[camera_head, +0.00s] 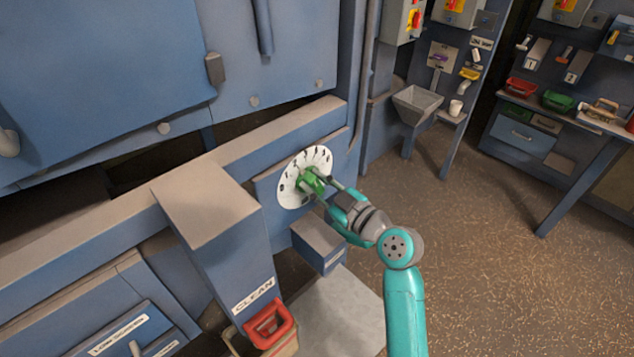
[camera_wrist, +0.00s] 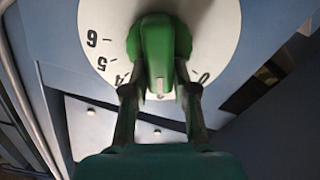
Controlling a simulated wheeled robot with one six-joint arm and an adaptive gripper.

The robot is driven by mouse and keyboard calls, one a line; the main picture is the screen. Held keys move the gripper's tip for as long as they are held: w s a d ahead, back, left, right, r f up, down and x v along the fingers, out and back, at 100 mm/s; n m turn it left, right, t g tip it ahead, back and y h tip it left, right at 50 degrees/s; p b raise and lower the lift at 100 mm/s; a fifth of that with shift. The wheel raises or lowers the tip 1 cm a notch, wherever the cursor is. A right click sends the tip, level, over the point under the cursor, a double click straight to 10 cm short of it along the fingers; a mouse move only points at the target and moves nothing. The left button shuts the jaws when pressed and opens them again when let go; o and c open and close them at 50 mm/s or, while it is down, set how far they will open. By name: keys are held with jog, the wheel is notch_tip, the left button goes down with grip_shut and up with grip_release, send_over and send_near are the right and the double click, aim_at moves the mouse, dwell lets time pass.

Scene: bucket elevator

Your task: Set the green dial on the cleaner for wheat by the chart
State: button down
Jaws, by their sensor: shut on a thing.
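The green dial (camera_head: 312,182) sits at the centre of a round white scale plate (camera_head: 322,155) with black marks, on the blue cleaner (camera_head: 266,200). In the wrist view, the green knob (camera_wrist: 160,50) has a small pale mark at its lower end. The numbers 6, 5 and 4 show on the white plate (camera_wrist: 105,18) to the left of the knob, and 0 to the right. My gripper (camera_head: 322,186) is shut on the knob, one finger on each side. The fingers (camera_wrist: 158,95) hide part of the scale near the knob's lower end. I cannot make out the chart.
A post with a CLEAN label (camera_head: 253,295) stands left of the dial, above a red-rimmed bin (camera_head: 270,325). A blue box (camera_head: 318,240) juts out below the dial. A grey hopper (camera_head: 417,103) and a bench (camera_head: 540,135) stand behind. The floor to the right is clear.

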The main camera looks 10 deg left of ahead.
jog(key=c, duration=0.9)
grip_release()
jog(key=v, duration=1.2)
